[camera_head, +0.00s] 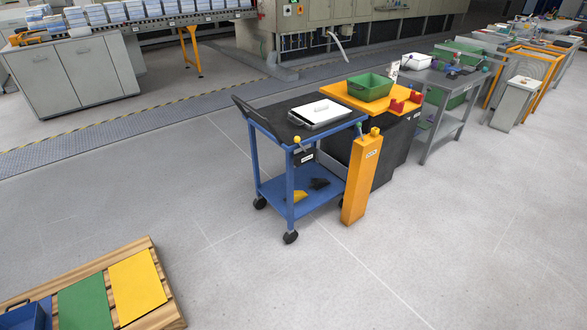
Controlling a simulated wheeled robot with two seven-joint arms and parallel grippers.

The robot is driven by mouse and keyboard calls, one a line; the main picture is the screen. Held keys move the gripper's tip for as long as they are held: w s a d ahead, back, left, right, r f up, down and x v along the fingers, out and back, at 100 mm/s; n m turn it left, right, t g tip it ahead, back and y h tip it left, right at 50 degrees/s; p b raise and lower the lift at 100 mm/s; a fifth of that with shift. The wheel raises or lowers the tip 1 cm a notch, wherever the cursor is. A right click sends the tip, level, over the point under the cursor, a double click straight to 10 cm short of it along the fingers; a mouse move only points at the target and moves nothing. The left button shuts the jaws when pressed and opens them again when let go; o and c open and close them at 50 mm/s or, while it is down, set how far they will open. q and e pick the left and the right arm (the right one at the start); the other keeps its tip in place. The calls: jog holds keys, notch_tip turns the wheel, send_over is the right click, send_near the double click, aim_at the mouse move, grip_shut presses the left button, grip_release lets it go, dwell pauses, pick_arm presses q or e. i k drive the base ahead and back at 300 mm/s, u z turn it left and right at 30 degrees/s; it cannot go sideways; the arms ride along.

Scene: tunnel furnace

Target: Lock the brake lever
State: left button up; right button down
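A blue cart (289,198) with a dark top and black casters stands near the middle of the view. A small lever with a yellow knob (297,140) sticks up at its near corner, above a dark box (304,158) with a pale label. This looks like the brake lever, but it is too small to tell whether it is locked. An orange post (361,180) stands close to the cart's right end, with a small blue-green part (358,129) at its top. Neither of my grippers is in view.
A white tray (320,113) lies on the cart's top. A green bin (370,87) sits on an orange-topped dark stand behind the post. A wooden pallet (154,315) with coloured panels lies at lower left. The floor in front of the cart is clear.

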aim_at(297, 139)
jog(key=k, duration=0.6)
jog(key=u, duration=0.55)
jog(key=i, duration=0.65)
jog(key=u, duration=0.4)
jog(key=i, duration=0.8)
jog(key=z, duration=0.25)
